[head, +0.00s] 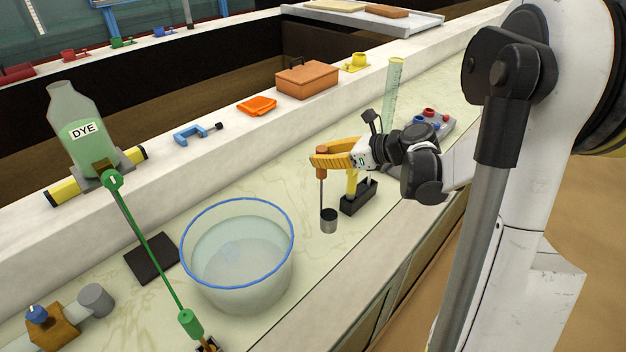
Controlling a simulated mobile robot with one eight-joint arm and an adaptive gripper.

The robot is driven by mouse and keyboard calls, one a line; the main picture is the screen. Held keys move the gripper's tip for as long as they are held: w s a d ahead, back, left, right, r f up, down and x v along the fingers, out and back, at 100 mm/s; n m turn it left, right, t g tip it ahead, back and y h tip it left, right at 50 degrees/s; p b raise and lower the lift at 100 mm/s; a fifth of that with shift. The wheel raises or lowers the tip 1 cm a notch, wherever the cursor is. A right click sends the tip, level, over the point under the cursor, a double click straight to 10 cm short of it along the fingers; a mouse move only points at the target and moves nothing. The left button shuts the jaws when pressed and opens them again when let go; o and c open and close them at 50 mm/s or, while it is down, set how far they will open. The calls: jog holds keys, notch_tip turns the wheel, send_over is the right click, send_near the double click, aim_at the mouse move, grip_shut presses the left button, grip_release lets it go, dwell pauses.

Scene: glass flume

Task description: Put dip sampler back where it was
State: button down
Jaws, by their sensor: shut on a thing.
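The dip sampler has an orange handle (321,171), a thin dark rod and a small grey cup (329,221) at its lower end. It hangs roughly upright. My gripper (322,160), with yellow fingers, is shut on the handle; the fingers hide part of it. The cup is right of the glass basin (238,255) and appears clear of its blue rim. A black block (358,198) with a yellow upright part (351,183) stands just right of the cup, partly behind my gripper. I cannot tell whether the cup touches the counter.
A green lever (147,235) leans left of the basin, near the dye bottle (76,130). A dark square plate (152,258) lies on the counter. A measuring cylinder (392,93) and a box with coloured knobs (432,122) stand behind my wrist.

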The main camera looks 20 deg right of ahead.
jog(key=w+f+b, duration=0.2)
jog(key=w+f, duration=0.1)
jog(key=f, duration=0.2)
jog(key=shift+a+f, duration=0.35)
jog(key=shift+a, duration=0.1)
jog(key=shift+b, duration=0.3)
jog(key=c, duration=1.2)
grip_release()
jog(key=shift+f, duration=0.15)
jog(key=shift+c, duration=0.2)
